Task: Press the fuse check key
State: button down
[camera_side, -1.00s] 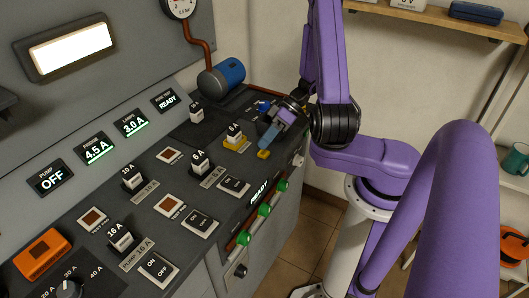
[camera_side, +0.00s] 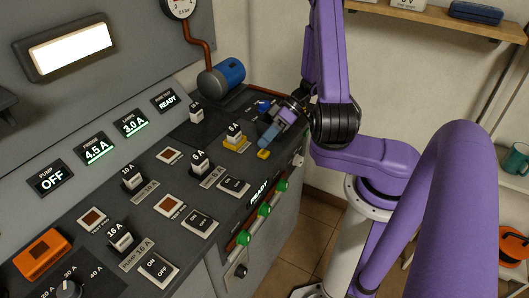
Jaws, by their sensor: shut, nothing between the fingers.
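My gripper (camera_side: 268,138) is shut and empty, pointing down and left over the right end of the sloping grey console (camera_side: 150,208). A small yellow key (camera_side: 263,154) lies just below and in front of its fingertips; a small gap seems to show between them. No label is readable on this key, so I cannot tell for sure that it is the fuse check key. A fuse marked in white and black (camera_side: 234,132) stands in a yellow holder (camera_side: 237,145) left of my fingertips. A small display (camera_side: 165,101) on the upright panel reads READY.
Several upright fuses, such as the 6 A one (camera_side: 200,162), and ON/OFF rocker switches (camera_side: 199,222) stand on the console. A blue cylinder (camera_side: 222,77) lies behind. Green-tipped parts (camera_side: 264,210) line the front edge. An orange box (camera_side: 43,255) sits at lower left.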

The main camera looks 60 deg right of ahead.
notch_tip(320, 180, down, 2)
jog(key=shift+s+f+g+h, duration=0.15)
jog(key=shift+f+g+h, duration=0.05)
jog(key=shift+g+h, duration=0.1)
jog(key=shift+w+r, duration=0.2)
jog(key=shift+r, duration=0.9)
jog(key=shift+s+r, duration=0.1)
jog(key=shift+r, duration=1.3)
